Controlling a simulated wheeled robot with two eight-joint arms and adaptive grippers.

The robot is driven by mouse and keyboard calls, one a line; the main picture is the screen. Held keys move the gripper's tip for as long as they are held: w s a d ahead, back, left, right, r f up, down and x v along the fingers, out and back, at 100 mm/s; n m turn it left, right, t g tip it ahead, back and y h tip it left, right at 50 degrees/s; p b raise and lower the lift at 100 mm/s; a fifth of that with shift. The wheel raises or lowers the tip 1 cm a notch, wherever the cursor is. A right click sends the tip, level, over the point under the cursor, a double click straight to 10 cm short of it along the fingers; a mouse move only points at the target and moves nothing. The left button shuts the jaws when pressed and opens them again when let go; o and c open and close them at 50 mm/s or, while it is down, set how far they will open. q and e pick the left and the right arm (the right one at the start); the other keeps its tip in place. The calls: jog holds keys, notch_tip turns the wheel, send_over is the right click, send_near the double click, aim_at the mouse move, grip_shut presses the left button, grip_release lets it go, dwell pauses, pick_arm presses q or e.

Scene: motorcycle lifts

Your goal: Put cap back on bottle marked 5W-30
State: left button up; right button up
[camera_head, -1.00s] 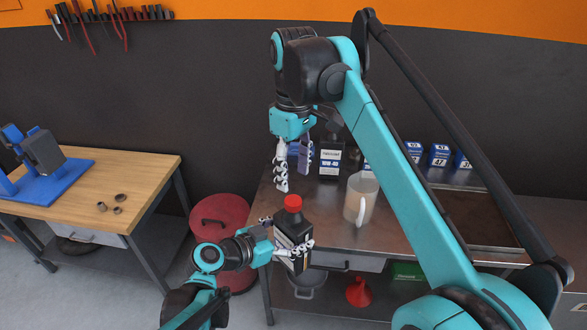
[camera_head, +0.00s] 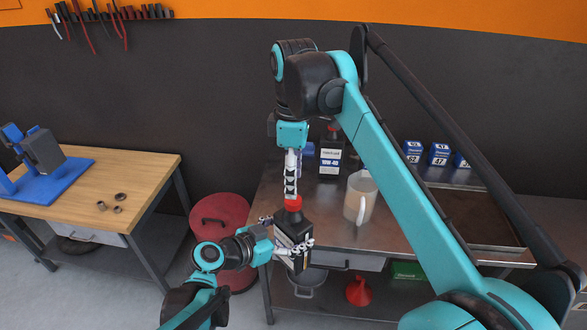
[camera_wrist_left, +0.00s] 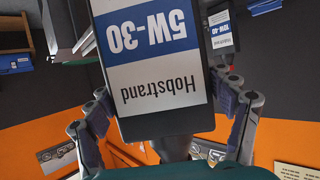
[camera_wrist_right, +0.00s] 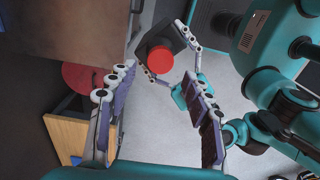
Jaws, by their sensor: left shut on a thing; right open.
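The black bottle (camera_head: 292,226) marked 5W-30 is held in front of the bench; its blue and white label (camera_wrist_left: 152,40) shows upside down in the left wrist view. My left gripper (camera_head: 290,243) is shut around its body. A red cap (camera_head: 293,203) sits at the bottle's top, and also shows in the right wrist view (camera_wrist_right: 160,61); how firmly it sits cannot be told. My right gripper (camera_head: 291,194) is open and points down just above the cap. In the right wrist view the cap lies between and beyond its fingertips; contact cannot be told.
On the metal bench (camera_head: 330,232) stand a black 10W-40 bottle (camera_head: 330,160) and a clear jug (camera_head: 360,197). Blue boxes (camera_head: 439,154) stand at the back right. A red funnel (camera_head: 359,291) is on the lower shelf. A wooden table (camera_head: 140,172) is at left.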

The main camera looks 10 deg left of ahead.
notch_tip(320, 180, down, 6)
jog(key=shift+r, duration=0.15)
dwell(0.3)
